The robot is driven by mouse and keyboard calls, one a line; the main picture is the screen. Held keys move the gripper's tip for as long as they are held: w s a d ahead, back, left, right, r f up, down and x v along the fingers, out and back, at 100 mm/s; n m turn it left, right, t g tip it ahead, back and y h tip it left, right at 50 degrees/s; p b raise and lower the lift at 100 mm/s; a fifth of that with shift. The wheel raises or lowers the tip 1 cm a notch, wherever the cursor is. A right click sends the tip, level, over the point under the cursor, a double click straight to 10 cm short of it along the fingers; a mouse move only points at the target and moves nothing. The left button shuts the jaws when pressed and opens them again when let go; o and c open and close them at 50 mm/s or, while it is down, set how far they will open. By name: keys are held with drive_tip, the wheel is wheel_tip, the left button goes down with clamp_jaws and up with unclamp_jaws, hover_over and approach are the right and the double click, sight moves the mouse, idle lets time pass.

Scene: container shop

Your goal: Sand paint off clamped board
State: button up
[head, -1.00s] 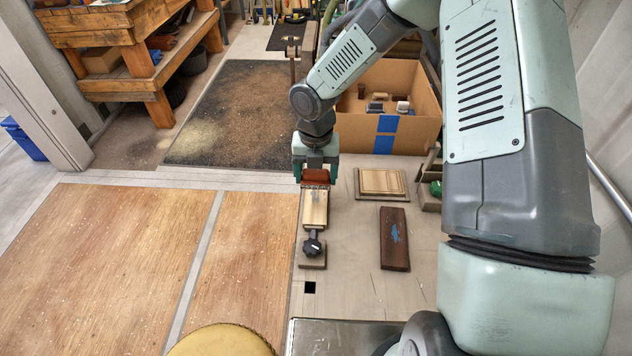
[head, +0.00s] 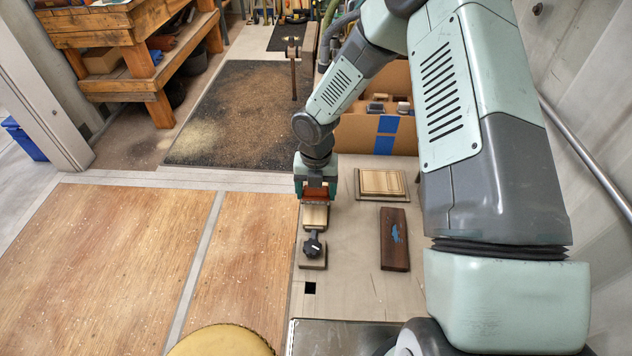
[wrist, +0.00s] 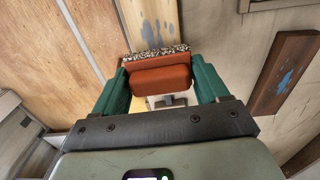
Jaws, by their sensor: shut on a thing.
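My gripper (head: 316,186) is shut on a reddish-brown sanding block (wrist: 160,80); its teal fingers grip the two sides. A speckled strip shows along the block's far edge. The block is over the pale clamped board (head: 315,217), crosswise; I cannot tell if it presses on the wood. In the wrist view, blue paint patches (wrist: 155,35) show on the board beyond the block. The block and gripper hide the board's middle. A clamp with a black knob (head: 313,246) stands at the board's near end.
A dark brown board (head: 394,240) with a blue mark lies to the right. A framed pale wood panel (head: 382,183) lies behind it. A cardboard box (head: 350,135) with blue tape holds several blocks at the back. The bench between the clamp and the dark board is clear.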

drive_tip(key=shift+f, duration=0.85)
drive_tip(key=shift+w+f, duration=0.5)
drive_tip(key=shift+w, duration=0.1)
drive_tip(key=shift+c, duration=0.3)
drive_tip(key=shift+w, duration=3.05)
drive_tip(key=shift+s, duration=3.5)
drive_tip(key=shift+s+r, duration=0.1)
drive_tip(key=shift+s, duration=0.1)
drive_tip(key=shift+r, duration=3.95)
